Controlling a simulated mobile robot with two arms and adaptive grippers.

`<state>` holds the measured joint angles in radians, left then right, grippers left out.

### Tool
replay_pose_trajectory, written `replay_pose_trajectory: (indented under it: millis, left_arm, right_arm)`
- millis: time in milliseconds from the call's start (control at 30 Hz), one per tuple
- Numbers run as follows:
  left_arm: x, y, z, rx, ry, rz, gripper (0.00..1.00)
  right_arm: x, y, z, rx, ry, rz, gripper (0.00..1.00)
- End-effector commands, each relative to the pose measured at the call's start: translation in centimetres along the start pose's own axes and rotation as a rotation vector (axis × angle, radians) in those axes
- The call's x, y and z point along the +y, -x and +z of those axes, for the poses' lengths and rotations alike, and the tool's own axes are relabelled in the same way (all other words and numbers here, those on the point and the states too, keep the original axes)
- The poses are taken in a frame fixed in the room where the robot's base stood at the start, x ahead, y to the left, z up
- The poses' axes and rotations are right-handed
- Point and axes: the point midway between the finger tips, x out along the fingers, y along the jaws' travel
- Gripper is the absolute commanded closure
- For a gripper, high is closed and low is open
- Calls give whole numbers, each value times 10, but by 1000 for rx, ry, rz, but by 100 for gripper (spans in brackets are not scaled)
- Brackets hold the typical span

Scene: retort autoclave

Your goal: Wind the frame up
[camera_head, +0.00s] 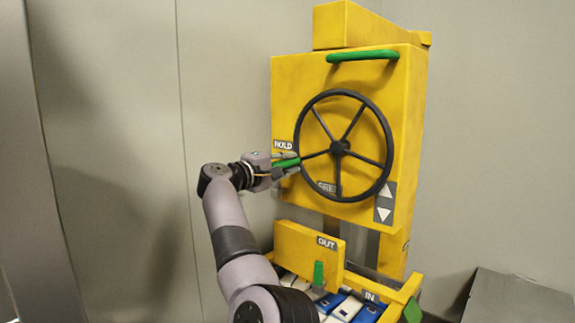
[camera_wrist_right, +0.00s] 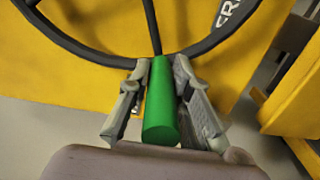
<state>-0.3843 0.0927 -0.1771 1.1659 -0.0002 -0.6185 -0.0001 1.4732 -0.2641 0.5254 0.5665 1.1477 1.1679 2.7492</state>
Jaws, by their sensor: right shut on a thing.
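The yellow frame (camera_head: 290,95) stands upright with a large black spoked handwheel (camera_head: 340,147) on its front. A green handle (camera_head: 286,162) sticks out at the wheel's left rim; it also shows in the right wrist view (camera_wrist_right: 160,105). My right gripper (camera_head: 283,164) is at the left side of the wheel. In the right wrist view its two grey fingers (camera_wrist_right: 160,90) are closed on either side of the green handle, with the black rim just beyond. My left gripper is out of view.
A green bar (camera_head: 362,55) is fixed near the frame's top. A plate with up and down arrows (camera_head: 385,202) sits right of the wheel. Below are a yellow "OUT" panel (camera_head: 308,254) and blue and white items (camera_head: 370,312). A grey box (camera_head: 517,300) stands at lower right.

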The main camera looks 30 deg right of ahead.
Motion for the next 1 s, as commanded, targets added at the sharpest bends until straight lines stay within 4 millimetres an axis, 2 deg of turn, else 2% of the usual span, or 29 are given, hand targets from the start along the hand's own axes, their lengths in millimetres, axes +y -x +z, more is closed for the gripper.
replay_pose_trajectory:
  millis: [33, 67, 367, 700, 767, 1000]
  left_arm:
    - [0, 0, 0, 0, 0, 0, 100]
    - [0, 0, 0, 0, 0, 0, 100]
    - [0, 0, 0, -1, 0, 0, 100]
    - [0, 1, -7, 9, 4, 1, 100]
    - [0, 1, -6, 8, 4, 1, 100]
    - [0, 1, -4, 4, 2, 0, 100]
  right_arm:
    - [2, 2, -2, 5, -1, 4, 100]
    - [2, 2, -2, 5, -1, 4, 80]
    - [1, 1, -1, 3, 1, 2, 60]
    - [0, 4, -1, 2, 1, 1, 60]
    - [0, 10, -1, 2, 0, 1, 60]
    - [0, 51, -1, 4, 1, 1, 60]
